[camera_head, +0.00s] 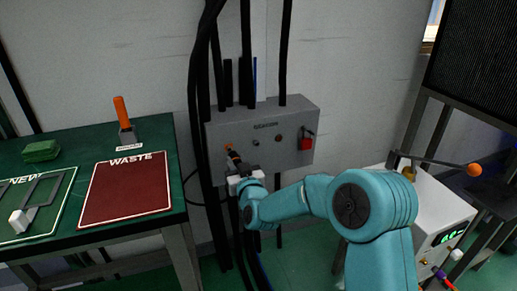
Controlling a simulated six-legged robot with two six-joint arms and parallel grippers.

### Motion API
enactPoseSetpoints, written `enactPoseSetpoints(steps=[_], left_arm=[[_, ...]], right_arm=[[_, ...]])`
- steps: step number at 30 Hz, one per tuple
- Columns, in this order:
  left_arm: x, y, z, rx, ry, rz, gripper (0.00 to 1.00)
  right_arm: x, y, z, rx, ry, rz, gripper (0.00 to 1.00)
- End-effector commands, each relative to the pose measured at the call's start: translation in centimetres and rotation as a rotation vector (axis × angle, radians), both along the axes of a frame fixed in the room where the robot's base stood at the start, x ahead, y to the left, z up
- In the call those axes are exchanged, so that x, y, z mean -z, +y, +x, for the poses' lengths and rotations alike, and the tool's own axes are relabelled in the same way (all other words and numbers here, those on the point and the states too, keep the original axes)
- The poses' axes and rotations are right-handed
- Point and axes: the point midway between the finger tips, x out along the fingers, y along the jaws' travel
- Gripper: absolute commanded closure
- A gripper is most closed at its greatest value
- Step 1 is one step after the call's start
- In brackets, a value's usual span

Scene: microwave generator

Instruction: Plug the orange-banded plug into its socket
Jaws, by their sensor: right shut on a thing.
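A grey wall box (275,158) with a small printed label hangs on the wall in the middle of the view. My right gripper (238,172) is at the lower left front of this box, shut on the orange-banded plug (233,153). The plug is dark with a small orange part at its upper end. The gripper partly hides it, and I cannot tell whether it touches the box or sits in a socket. The socket itself is not clearly seen. My left gripper is not in view.
Black cables (197,110) run down beside the box. A red switch (305,143) is on its right side. At left, a green table (95,143) bears a red WASTE mat (128,189) and an orange-handled lever (122,112). A white machine (440,215) stands at right.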

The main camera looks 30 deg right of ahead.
Motion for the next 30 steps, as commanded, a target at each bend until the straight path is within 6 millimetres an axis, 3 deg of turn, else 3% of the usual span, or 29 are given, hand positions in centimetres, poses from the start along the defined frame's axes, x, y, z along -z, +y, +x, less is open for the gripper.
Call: enactPoseSetpoints(steps=[19, 30], left_arm=[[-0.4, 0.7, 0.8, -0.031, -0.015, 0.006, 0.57], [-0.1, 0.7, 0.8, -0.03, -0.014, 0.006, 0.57]], right_arm=[[0.0, 0.2, 0.1, 0.0, 0.0, 0.0, 1.0], [0.0, -0.2, 2.0, 0.0, 0.001, 0.0, 1.0]])
